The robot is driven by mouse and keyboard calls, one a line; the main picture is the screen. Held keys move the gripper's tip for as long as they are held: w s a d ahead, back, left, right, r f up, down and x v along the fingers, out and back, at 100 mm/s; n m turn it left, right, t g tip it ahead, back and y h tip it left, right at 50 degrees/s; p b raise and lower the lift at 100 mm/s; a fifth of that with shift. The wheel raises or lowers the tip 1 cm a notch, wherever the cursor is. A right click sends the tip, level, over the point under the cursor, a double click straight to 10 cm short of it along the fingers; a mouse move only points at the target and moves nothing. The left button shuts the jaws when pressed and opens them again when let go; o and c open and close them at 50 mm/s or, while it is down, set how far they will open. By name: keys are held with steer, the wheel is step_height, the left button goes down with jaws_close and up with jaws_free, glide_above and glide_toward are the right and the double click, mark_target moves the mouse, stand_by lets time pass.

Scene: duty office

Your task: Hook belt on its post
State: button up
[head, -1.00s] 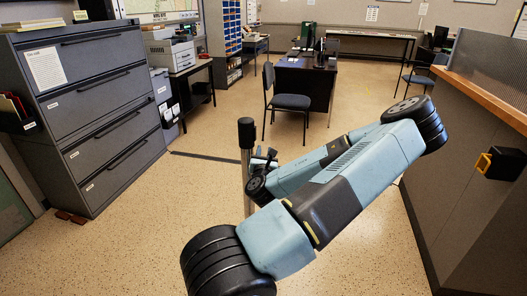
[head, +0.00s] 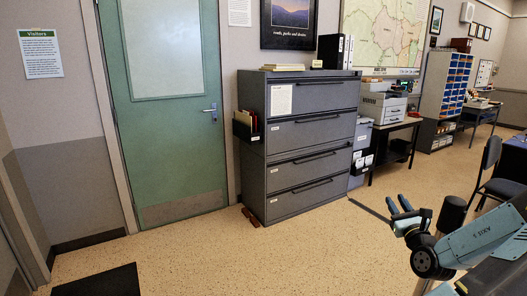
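My gripper (head: 397,204) is at the lower right in the head view. A post with a black top (head: 453,211) stands just to the right of and behind my gripper in the picture. My wrist and arm hide much of the post. I cannot tell whether my gripper touches it.
A grey filing cabinet (head: 307,140) stands against the back wall, right of a green door (head: 172,100). A black mat (head: 97,282) lies at the lower left. A chair (head: 492,172) is at the right. The speckled floor between door and arm is clear.

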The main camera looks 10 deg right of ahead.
steer(key=w+a+r+n+g+y, duration=0.15)
steer(key=a+n+g+y, duration=0.35)
steer(key=a+n+y, duration=0.6)
steer(key=w+a+r+n+g+y, duration=0.15)
steer(key=a+n+g+y, duration=0.45)
steer(key=a, duration=0.9)
steer(key=s+a+r+n+g+h, duration=0.1)
steer(key=s+a+n+g, duration=0.45)
steer(key=a, duration=0.25)
steer(key=s+a+r+n+g+h, duration=0.3)
steer(key=s+r+n+h, duration=0.1)
steer(key=s+n+h, duration=0.35)
steer(key=s+d+r+n+t+h, duration=0.3)
steer(key=s+r+n+t+h, duration=0.1)
steer(key=r, duration=0.5)
steer(key=shift+s+d+r+n, duration=0.25)
steer(key=shift+s+n, duration=0.35)
steer(key=shift+s, duration=0.35)
steer(key=shift+s+d+r+t+h, duration=0.15)
steer(key=shift+r+t+h, duration=0.1)
steer(key=shift+r, duration=0.1)
steer(key=shift+c, duration=1)
jaws_close()
